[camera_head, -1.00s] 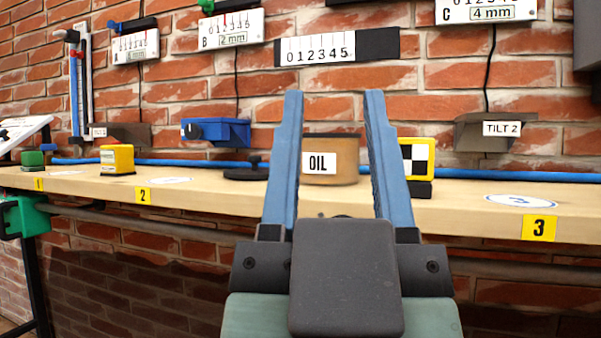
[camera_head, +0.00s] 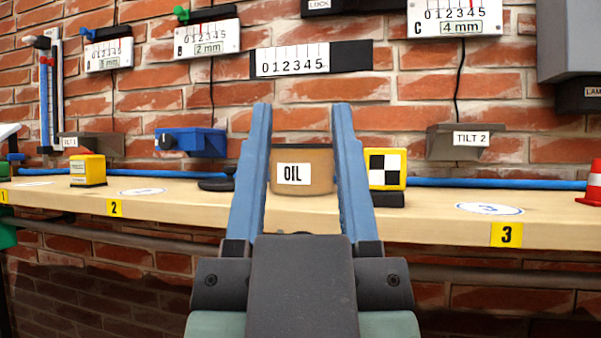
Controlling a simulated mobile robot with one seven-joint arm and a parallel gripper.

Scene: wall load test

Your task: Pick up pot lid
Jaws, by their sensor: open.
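My gripper (camera_head: 301,106) is open, with blue fingers pointing forward and nothing held between them. A tan pot labelled OIL (camera_head: 317,172) stands on the wooden shelf and shows between the fingers, farther off; whether it touches them I cannot tell. Its upper rim looks dark. A low black disc with a knob (camera_head: 213,184), which looks like the pot lid, lies on the shelf left of the pot. My left finger hides its right part.
The wooden shelf (camera_head: 430,226) runs along a brick wall. A yellow checkered block (camera_head: 395,169) stands right of the pot, and a yellow box (camera_head: 88,170) at the left. A red and white cone (camera_head: 592,185) is at the right edge. A blue device (camera_head: 190,142) is on the wall.

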